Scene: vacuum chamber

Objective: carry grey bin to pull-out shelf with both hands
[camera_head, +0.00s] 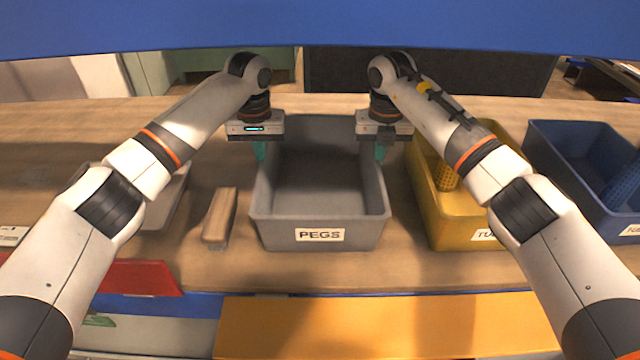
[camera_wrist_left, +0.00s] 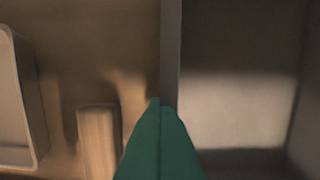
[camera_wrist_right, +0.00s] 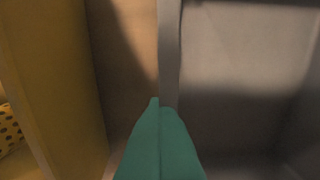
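The grey bin (camera_head: 320,233), labelled PEGS, stands on the wooden bench in the middle of the head view. Its inside looks empty. My left gripper (camera_head: 260,152) is over the bin's left side wall, pointing down. Its green fingers (camera_wrist_left: 160,145) are together in the left wrist view, tips at the wall's rim (camera_wrist_left: 171,50). My right gripper (camera_head: 381,153) is over the right side wall in the same way. Its fingers (camera_wrist_right: 160,145) are also together, tips at the rim (camera_wrist_right: 169,50). I cannot tell whether either pair pinches the rim. No pull-out shelf is clearly identifiable.
A yellow bin (camera_head: 450,232) stands close on the right, with a blue bin (camera_head: 570,135) beyond it. A wooden block (camera_head: 219,216) and a light grey tray (camera_head: 174,205) lie on the left. A blue overhead panel (camera_head: 320,25) crosses the top.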

